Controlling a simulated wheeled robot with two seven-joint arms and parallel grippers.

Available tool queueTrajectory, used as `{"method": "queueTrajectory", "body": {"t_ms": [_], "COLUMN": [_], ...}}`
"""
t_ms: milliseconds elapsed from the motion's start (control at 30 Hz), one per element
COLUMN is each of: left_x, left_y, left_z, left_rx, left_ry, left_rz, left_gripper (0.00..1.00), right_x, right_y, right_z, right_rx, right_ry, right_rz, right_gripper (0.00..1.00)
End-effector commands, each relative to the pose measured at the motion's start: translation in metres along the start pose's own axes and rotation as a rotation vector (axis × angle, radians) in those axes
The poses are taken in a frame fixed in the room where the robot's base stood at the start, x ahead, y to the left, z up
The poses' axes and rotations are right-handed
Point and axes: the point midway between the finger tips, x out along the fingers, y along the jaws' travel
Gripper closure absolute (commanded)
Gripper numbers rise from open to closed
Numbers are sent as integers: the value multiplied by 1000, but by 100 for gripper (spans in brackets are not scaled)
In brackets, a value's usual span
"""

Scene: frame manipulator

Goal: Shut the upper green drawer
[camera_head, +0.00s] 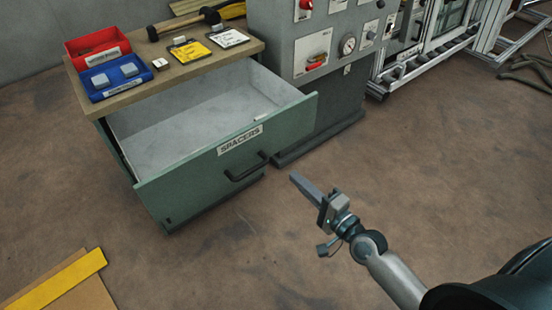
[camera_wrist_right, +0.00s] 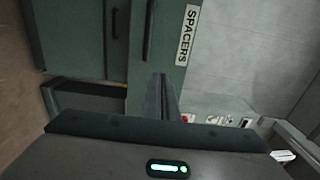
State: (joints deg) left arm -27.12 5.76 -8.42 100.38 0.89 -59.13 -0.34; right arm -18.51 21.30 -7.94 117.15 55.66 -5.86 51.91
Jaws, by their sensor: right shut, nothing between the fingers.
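The upper green drawer (camera_head: 200,172) is pulled well out of its cabinet, with its grey inside bare to view. Its front carries a SPACERS label (camera_head: 240,140) and a dark bar handle (camera_head: 247,168). In the right wrist view the drawer front (camera_wrist_right: 172,60) stands ahead of the fingers, with the handle (camera_wrist_right: 149,32) and label beside each other. My right gripper (camera_head: 296,178) is shut and empty, in front of the drawer and to the right of the handle, seemingly apart from it. Its fingers (camera_wrist_right: 162,92) also show in the wrist view. My left gripper is out of view.
The wooden cabinet top (camera_head: 175,75) holds a red bin (camera_head: 97,48), a blue bin (camera_head: 118,80), a hammer (camera_head: 180,24) and cards. A grey control panel (camera_head: 312,50) stands close right of the drawer. Cardboard with a yellow strip (camera_head: 60,280) lies front left. The floor between is clear.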

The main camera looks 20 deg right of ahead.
Motion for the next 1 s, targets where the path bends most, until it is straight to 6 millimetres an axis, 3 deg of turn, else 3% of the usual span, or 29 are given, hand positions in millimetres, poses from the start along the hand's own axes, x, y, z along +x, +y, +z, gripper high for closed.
{"method": "queueTrajectory", "body": {"t_ms": [267, 800, 1000], "left_x": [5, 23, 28], "left_y": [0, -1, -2], "left_z": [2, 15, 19], "left_rx": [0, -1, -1], "left_ry": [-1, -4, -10], "left_rz": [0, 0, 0], "left_gripper": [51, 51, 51], "right_x": [19, 107, 130], "right_y": [-1, -1, 0], "right_z": [0, 0, 0], "right_rx": [0, -1, -1], "right_ry": [1, 0, 0], "right_rz": [-2, -1, -1], "right_gripper": [100, 100, 100]}}
